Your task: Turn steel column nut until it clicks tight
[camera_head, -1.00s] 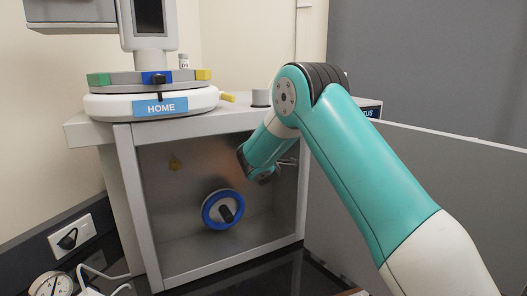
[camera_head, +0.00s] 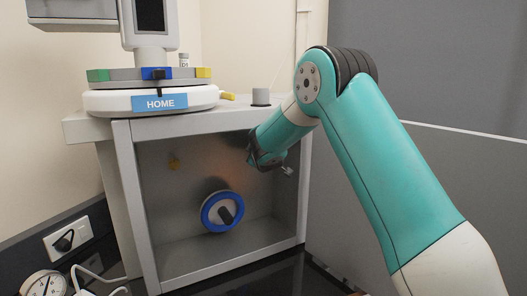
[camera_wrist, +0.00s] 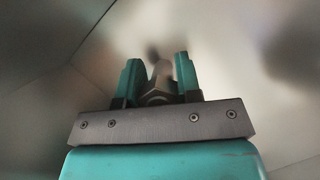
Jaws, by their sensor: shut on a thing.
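My gripper (camera_head: 262,162) is inside the open oven chamber, at its upper right. In the wrist view the two teal fingers (camera_wrist: 158,76) stand on either side of a grey metal nut (camera_wrist: 157,95) with a faceted shape, and they are shut on it. A blurred thin shape rises beyond the nut between the fingers. The nut cannot be made out in the head view, where my wrist and gripper cover that spot. Whether it is tight cannot be told.
The chamber's frame (camera_head: 132,215) surrounds the gripper. A blue-rimmed wheel (camera_head: 222,211) with a dark hub is on the back wall, below left of the gripper. A turret marked HOME (camera_head: 160,103) stands on top.

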